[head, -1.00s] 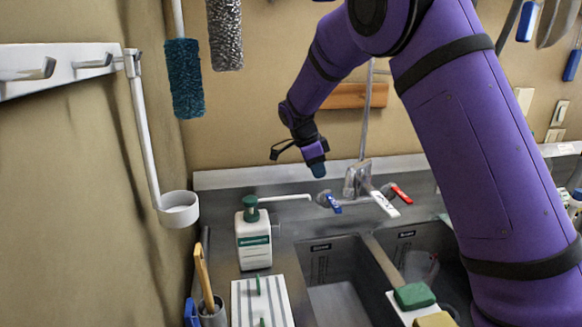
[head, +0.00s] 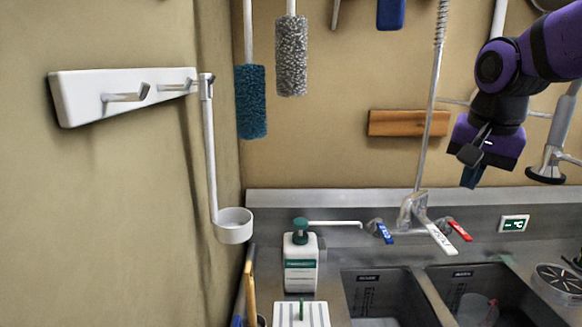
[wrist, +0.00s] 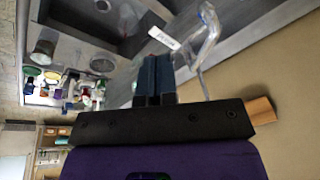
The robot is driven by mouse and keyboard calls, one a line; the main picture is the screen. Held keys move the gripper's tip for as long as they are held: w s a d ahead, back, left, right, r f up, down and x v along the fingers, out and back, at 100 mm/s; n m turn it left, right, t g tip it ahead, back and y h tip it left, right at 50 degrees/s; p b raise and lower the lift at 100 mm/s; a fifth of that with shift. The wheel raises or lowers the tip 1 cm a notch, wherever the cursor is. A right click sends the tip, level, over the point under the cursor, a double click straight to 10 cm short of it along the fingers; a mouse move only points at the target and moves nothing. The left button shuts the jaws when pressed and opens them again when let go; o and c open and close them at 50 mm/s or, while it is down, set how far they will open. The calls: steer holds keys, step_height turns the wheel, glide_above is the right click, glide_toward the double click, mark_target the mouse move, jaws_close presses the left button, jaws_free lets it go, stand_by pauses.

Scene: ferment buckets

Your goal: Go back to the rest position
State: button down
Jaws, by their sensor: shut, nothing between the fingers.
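My gripper (head: 472,177) is at the upper right of the head view, on my purple arm, in front of the back wall and above the sink's back ledge. Its dark blue fingertips point down. In the wrist view my gripper (wrist: 154,75) shows its two fingers side by side and closed, with nothing between them. It stands clear of the faucet (head: 416,208) and touches nothing that I can see.
A two-basin sink (head: 390,292) lies below. A soap pump bottle (head: 300,263) stands left of it. A white ring holder (head: 234,226) and a hook rail (head: 120,92) are on the left wall. Two brushes (head: 251,100) hang at the back. A wooden block (head: 395,123) is on the wall.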

steer(key=s+f+n+t, duration=0.1)
steer(key=s+n, duration=0.6)
steer(key=s, duration=0.8)
steer(key=shift+s+d+f+t, duration=0.15)
steer(key=shift+d+f+t, duration=0.1)
steer(key=shift+t, duration=0.45)
